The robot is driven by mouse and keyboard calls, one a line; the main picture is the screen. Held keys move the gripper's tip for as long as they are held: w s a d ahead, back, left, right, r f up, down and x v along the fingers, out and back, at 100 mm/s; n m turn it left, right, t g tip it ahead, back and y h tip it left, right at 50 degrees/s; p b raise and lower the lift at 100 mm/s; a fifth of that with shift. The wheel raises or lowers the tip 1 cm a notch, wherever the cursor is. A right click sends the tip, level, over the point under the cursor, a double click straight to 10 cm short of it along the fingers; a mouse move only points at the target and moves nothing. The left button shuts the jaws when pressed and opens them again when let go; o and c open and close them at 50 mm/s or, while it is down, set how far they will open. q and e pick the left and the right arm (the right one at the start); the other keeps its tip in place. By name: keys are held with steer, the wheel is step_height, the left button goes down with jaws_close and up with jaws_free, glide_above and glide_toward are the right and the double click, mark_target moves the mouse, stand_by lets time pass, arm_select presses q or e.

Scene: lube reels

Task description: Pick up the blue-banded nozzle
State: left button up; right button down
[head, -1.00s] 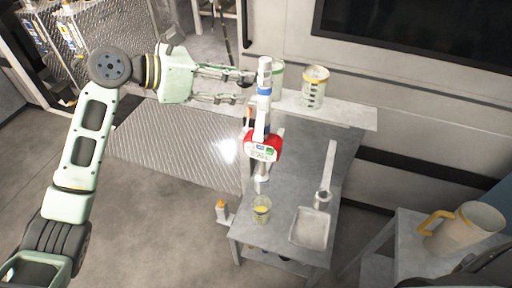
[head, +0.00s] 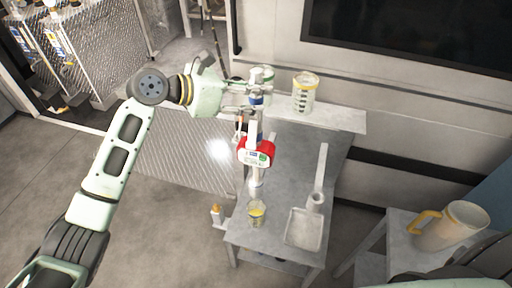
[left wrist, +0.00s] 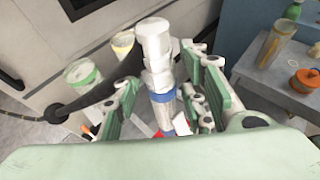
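The blue-banded nozzle (head: 256,100) stands upright above a red-and-white metered handle (head: 256,152) over the grey table. In the left wrist view the nozzle (left wrist: 162,97) shows its white stepped top and a blue band. My left gripper (head: 262,92) is level with the band, with its fingers on both sides of the nozzle. In the left wrist view my left gripper (left wrist: 162,88) looks open: a gap shows between the left finger and the nozzle, and the right finger is very near it. Whether the right finger touches is unclear. My right gripper is not in view.
A graduated jar with a yellow rim (head: 304,92) and a green-rimmed jar (left wrist: 83,76) stand on the back shelf close behind. A small yellow-filled beaker (head: 256,214) and a metal scoop (head: 304,230) are on the table (head: 290,180). A large jug (head: 455,232) stands at right.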

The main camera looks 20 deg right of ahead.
mark_target(251, 72)
arm_select(q)
steer(key=c, duration=0.8)
jaws_close()
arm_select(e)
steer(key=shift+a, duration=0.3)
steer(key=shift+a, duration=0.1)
